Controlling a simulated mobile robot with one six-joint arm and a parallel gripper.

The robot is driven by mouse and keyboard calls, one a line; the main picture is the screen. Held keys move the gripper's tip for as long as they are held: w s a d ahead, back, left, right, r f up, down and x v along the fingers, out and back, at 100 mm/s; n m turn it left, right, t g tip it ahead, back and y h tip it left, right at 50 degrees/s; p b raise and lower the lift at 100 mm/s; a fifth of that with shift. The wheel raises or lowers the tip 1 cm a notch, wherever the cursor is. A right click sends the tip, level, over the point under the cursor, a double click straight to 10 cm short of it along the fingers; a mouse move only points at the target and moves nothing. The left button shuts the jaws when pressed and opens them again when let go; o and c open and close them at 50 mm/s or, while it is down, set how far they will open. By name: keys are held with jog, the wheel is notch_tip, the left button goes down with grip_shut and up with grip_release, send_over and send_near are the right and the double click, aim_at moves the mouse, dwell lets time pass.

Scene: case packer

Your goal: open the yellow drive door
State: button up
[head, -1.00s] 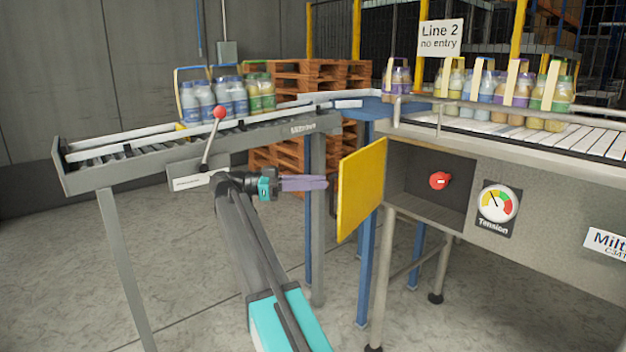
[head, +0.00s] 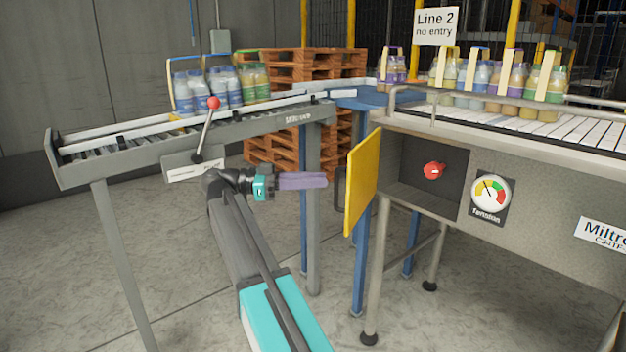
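The yellow drive door (head: 363,182) stands swung open at the left edge of a recess in the grey conveyor housing. Its dark handle (head: 339,187) shows at its left side. The recess (head: 408,160) is uncovered, with a red knob (head: 433,170) inside. My gripper (head: 325,180) has long purple fingers pointing right, toward the door. A narrow gap shows between the fingertips and the handle. The fingers overlap from this side, so their opening is hidden.
A lever with a red ball (head: 213,103) rises from the left conveyor (head: 120,155) above my arm. A tension gauge (head: 490,192) sits right of the recess. Blue and grey legs (head: 361,262) stand under the door. Bottle packs (head: 220,85) ride the left conveyor. The floor in front is clear.

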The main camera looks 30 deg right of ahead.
jog(key=shift+f, duration=0.15)
grip_shut()
notch_tip(320, 180, down, 27)
jog(key=w+n+t+y, duration=0.2)
jog(key=n+t, duration=0.3)
jog(key=n, duration=0.5)
jog(key=s+a+f+n+y, duration=0.2)
jog(key=s+f+n, duration=0.1)
jog(key=f, duration=0.8)
jog(key=s+a+f+n+y, duration=0.2)
jog(key=s+a+f+n, duration=0.15)
jog(key=f, duration=0.75)
jog(key=s+a+f+n+y, duration=0.2)
jog(key=s+a+f, duration=0.2)
jog(key=s+f, duration=0.3)
jog(key=s+a+f+n+y, duration=0.2)
jog(key=s+a+f, duration=0.15)
jog(key=f, duration=0.65)
jog(key=s+a+f+n+y, duration=0.1)
jog(key=s+a+f+y, duration=0.2)
jog(key=s+a+f, duration=0.3)
jog(key=s+a+f+n+g+y, duration=0.1)
jog(key=s+a+f, duration=0.4)
jog(key=s, duration=0.7)
jog(key=shift+s+a+f+n+g+y, duration=0.25)
jog(key=shift+a+f+n+y, duration=0.2)
jog(key=shift+y, duration=0.55)
